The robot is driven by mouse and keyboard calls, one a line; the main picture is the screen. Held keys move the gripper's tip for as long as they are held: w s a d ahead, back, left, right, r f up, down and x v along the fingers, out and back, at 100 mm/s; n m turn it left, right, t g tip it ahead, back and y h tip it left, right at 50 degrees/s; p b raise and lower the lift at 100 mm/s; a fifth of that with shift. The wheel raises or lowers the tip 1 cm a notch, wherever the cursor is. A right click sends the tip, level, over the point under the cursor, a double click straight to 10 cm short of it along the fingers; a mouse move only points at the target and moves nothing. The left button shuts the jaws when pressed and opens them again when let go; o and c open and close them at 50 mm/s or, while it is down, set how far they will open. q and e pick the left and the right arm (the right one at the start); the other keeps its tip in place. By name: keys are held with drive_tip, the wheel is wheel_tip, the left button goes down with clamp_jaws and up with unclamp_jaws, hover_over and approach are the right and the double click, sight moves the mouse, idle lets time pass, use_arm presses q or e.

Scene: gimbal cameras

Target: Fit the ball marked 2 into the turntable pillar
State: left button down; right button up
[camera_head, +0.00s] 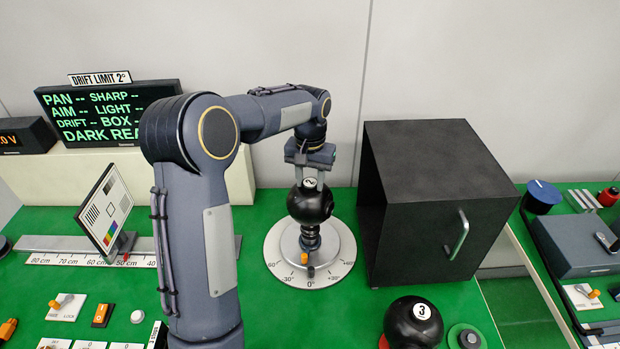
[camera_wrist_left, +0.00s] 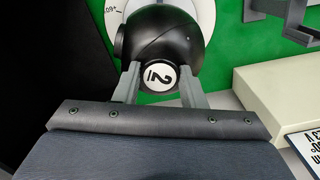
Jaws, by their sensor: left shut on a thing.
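The black ball marked 2 (camera_head: 310,204) is above the turntable (camera_head: 337,262) in the head view, with a dark stem below it meeting the middle of the plate. My left gripper (camera_head: 310,180) comes down from above and is shut on the ball near its white number disc. In the left wrist view the ball (camera_wrist_left: 165,40) sits between the two fingers, its "2" disc (camera_wrist_left: 159,76) facing the camera. The pillar (camera_head: 310,238) is mostly hidden under the ball; I cannot tell whether the ball is fully seated. My right gripper is not in view.
A black box with a handle (camera_head: 420,200) stands close right of the turntable. A ball marked 3 (camera_head: 413,322) sits at the front right. A test chart (camera_head: 107,212) stands on a scaled rail at left. A display (camera_head: 110,112) is behind it.

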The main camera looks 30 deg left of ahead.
use_arm(q)
drive_tip(key=shift+f+b, duration=0.6)
drive_tip(key=shift+f, duration=0.35)
drive_tip(key=c, duration=0.8)
unclamp_jaws()
drive_tip(key=shift+c, duration=0.2)
wheel_tip(320, 180, up, 8)
drive_tip(key=shift+f+b, duration=0.1)
drive_tip(key=shift+b, duration=0.2)
drive_tip(key=s+d+r+t+h, duration=0.15)
drive_tip(key=s+d, duration=0.25)
drive_tip(key=s, duration=0.7)
drive_tip(key=s+d+t+h, duration=0.2)
drive_tip(key=s+d+t, duration=0.1)
drive_tip(key=s, duration=0.8)
drive_tip(key=s+d+f+m+t, duration=0.1)
drive_tip(key=s+d+f, duration=0.3)
drive_tip(key=s, duration=0.3)
drive_tip(key=shift+d+f, duration=0.3)
drive_tip(key=shift+f, duration=0.15)
